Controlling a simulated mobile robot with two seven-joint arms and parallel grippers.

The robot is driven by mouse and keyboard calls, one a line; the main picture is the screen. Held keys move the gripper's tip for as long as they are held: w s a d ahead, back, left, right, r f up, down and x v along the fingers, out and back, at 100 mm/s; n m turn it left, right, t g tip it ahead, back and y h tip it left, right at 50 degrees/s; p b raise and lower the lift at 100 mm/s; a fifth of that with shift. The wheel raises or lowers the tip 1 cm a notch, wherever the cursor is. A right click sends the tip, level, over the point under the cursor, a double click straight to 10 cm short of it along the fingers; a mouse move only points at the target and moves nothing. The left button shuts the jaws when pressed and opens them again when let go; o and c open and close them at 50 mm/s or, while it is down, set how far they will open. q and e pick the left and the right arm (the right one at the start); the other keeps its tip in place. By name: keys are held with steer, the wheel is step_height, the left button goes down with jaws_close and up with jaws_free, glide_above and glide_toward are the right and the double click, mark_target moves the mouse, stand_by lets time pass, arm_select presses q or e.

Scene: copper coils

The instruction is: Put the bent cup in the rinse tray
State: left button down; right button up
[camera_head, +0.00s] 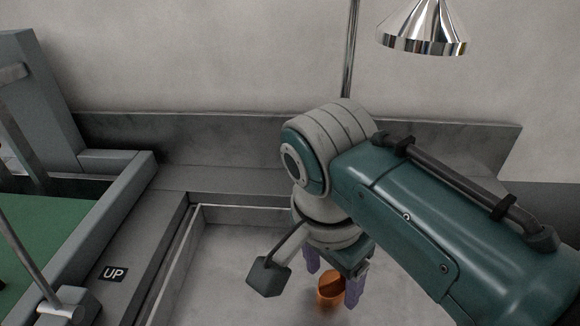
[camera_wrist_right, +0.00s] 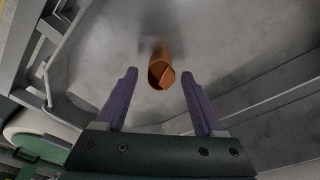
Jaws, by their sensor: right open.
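A small orange copper cup (camera_head: 329,288) shows below my right wrist in the head view. It also shows in the right wrist view (camera_wrist_right: 160,72), with an uneven, folded-looking mouth. My right gripper (camera_head: 333,284) is open, its two purple fingers pointing down with the cup between or just beyond them. In the right wrist view there are gaps between the cup and both fingers, so they are apart from it. The cup is over the pale floor of a wide, shallow metal tray (camera_head: 225,272); I cannot tell whether this is the rinse tray. My left gripper is out of view.
A grey housing with an "UP" label (camera_head: 113,273) and a green surface (camera_head: 45,235) lie to the left. A grey ledge (camera_head: 230,180) runs behind the tray. A shiny metal cone (camera_head: 424,30) hangs at the upper right. The tray floor left of my wrist looks clear.

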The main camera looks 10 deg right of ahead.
step_height(320, 180, up, 10)
steer(key=a+p, duration=0.1)
steer(key=p, duration=0.1)
steer(key=s+d+n+t+y, duration=0.1)
steer(key=s+d+n, duration=0.3)
steer(key=s+n, duration=0.3)
steer(key=s+d+n+t, duration=0.1)
steer(key=s+d+n, duration=0.3)
steer(key=s+n, duration=0.3)
steer(key=s+f, duration=0.1)
steer(key=s, duration=0.1)
steer(key=shift+s+d+t+y, duration=0.15)
steer(key=shift+s+t+y, duration=0.2)
steer(key=shift+t+y, duration=0.05)
steer(key=shift+r, duration=0.1)
